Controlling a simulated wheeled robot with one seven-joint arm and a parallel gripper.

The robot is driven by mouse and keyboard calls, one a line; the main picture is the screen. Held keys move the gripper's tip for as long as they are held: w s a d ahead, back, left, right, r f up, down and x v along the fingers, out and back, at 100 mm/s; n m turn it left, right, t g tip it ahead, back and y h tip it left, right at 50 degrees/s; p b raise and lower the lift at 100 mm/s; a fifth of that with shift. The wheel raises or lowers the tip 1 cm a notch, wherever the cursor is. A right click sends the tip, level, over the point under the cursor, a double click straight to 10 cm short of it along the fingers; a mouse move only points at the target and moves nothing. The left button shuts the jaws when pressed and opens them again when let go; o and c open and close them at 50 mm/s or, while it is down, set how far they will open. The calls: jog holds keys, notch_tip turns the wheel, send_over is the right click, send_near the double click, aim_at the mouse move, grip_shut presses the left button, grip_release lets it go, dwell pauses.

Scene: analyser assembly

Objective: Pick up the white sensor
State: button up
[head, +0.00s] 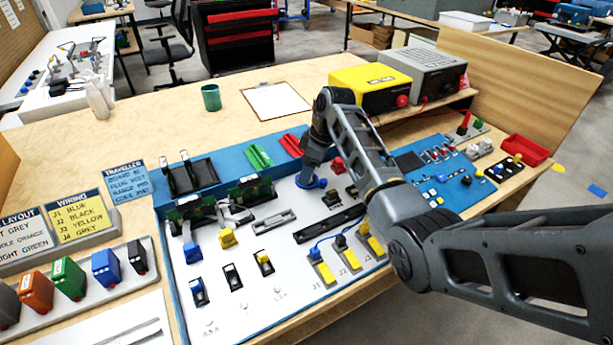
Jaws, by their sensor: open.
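My arm reaches in from the right, and my gripper (311,176) points down over the back middle of the white assembly board (240,315). Its jaws are open, but the fingertips are small and partly hidden by the wrist. A round blue piece (312,184) shows right at the fingertips; I cannot tell whether it touches them. I cannot pick out the white sensor with certainty. Small whitish parts (480,148) stand on the right side of the bench, well apart from my gripper. My forearm hides part of the board's right side.
Green (258,156) and red (291,145) holders stand on the blue back strip behind my gripper. A yellow box (370,87) and a grey instrument (425,72) stand behind. Coloured connectors (70,277) line the left. A red tray (525,150) sits far right. Bare wood lies around the clipboard (275,100).

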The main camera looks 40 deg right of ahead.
jog(key=shift+f, duration=0.2)
grip_shut()
dwell(0.5)
